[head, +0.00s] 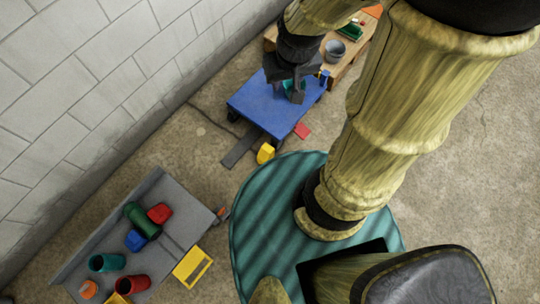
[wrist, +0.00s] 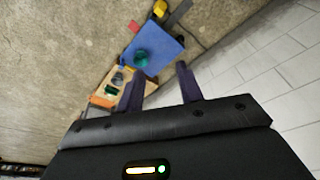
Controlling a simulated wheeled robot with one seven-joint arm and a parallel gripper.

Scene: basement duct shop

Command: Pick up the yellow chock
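A small yellow block, which looks like the yellow chock (head: 265,153), lies on the concrete floor by the near edge of a low blue cart (head: 258,104). In the wrist view a yellow block (wrist: 160,8) shows at the top edge, beyond the blue cart (wrist: 164,50). My gripper (head: 285,88) appears above the cart in the head view, apart from the chock. In the wrist view my gripper (wrist: 161,88) has its two dark fingers spread, with nothing between them. A teal round object (wrist: 141,57) sits on the cart and is partly hidden by my gripper in the head view.
A red piece (head: 302,130) and a dark grey bar (head: 242,147) lie near the chock. A grey tray (head: 185,213) with cups stands lower left, a yellow frame (head: 193,267) beside it. A wooden pallet (head: 345,68) is behind the cart. A block wall (head: 120,80) bounds the left.

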